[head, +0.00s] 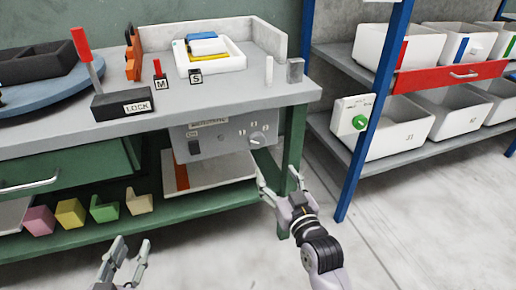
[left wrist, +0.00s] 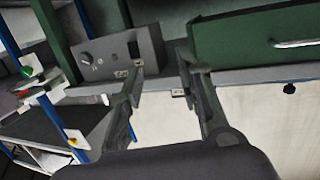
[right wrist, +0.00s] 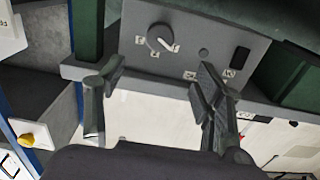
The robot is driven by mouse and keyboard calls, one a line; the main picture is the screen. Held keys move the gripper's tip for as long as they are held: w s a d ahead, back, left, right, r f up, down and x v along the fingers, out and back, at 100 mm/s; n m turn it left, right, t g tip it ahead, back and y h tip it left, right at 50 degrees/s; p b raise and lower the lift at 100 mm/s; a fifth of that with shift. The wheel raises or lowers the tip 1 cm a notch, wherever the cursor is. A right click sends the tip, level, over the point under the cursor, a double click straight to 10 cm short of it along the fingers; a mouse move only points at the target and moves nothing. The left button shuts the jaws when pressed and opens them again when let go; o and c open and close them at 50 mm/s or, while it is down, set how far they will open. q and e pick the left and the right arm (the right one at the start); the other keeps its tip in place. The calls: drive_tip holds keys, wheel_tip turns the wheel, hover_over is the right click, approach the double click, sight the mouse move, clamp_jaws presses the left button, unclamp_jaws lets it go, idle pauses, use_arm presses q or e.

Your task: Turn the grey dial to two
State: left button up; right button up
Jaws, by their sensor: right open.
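The grey dial (head: 258,141) is on the right part of a grey panel (head: 215,146) under the workbench top. The right wrist view shows the dial (right wrist: 160,37) with a white pointer slanting to the lower right, towards small labels too blurred to read. The dial also shows in the left wrist view (left wrist: 86,58). My right gripper (head: 278,180) is open and empty, below and in front of the dial and apart from it. My left gripper (head: 131,244) is open and empty, low in front of the lower shelf.
A green dial (head: 361,122) on a white plate is by the blue rack post. The panel also has a dark switch (head: 194,148). Coloured blocks (head: 70,212) lie on the lower green shelf. A green bench leg (head: 290,160) stands right of the dial. Floor in front is clear.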

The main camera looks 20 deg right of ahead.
drive_tip(key=b, duration=0.2)
approach(258, 144)
drive_tip(key=w, duration=0.3)
drive_tip(key=w+b, duration=0.1)
drive_tip(key=w, duration=0.4)
drive_tip(key=shift+w+a, duration=0.1)
drive_tip(key=shift+w, duration=0.05)
use_arm(q)
drive_tip(key=s+d+r+t+h, duration=0.1)
drive_tip(key=s+r+t+h, duration=0.2)
drive_tip(key=r+t, duration=0.6)
drive_tip(key=shift+s+r+t, duration=0.4)
drive_tip(key=shift+s+r, duration=0.15)
drive_tip(key=shift+r, duration=2.35)
use_arm(e)
drive_tip(key=shift+w, duration=0.6)
drive_tip(key=shift+c, duration=0.5)
drive_tip(key=c, duration=1.1)
use_arm(q)
drive_tip(key=shift+w, duration=0.1)
use_arm(e)
drive_tip(key=shift+o, duration=0.2)
